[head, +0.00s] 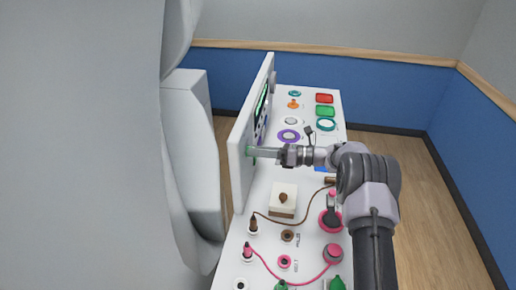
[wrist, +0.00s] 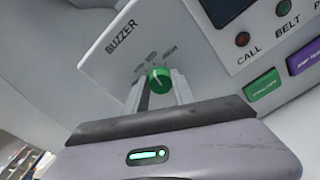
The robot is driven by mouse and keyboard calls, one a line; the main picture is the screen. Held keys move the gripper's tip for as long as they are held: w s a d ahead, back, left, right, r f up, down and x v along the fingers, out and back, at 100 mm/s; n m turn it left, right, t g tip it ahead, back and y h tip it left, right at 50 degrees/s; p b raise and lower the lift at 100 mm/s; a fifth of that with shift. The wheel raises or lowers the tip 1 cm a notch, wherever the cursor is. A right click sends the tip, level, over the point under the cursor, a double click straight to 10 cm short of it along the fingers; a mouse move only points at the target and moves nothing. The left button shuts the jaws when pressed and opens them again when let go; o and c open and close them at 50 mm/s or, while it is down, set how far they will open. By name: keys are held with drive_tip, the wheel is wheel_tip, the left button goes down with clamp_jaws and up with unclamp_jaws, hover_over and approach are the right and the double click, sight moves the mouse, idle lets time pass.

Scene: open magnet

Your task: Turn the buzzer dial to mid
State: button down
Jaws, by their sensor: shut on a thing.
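The buzzer dial (wrist: 159,77) is a round green knob on a pale upright panel marked BUZZER (wrist: 122,37) in the wrist view. Small labels arc above it; they are hard to read, and the dial's exact setting cannot be told. My gripper (wrist: 160,92) has one finger on each side of the knob and is shut on it. In the head view my gripper (head: 262,152) reaches left to the upright panel's face, where a bit of the green dial (head: 251,155) shows beside the fingertips.
The white console top (head: 262,200) below my arm holds a cream box (head: 283,200), cables, plugs and knobs. A large white machine (head: 75,150) fills the left.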

drive_tip(key=shift+f+m, duration=0.1)
drive_tip(key=shift+m, duration=0.7)
drive_tip(key=c, duration=1.1)
unclamp_jaws()
drive_tip(key=shift+o, duration=0.2)
drive_tip(key=p+v, duration=0.1)
drive_tip(key=v, duration=1.6)
drive_tip(key=shift+d+p, duration=0.25)
drive_tip(key=shift+p, duration=0.1)
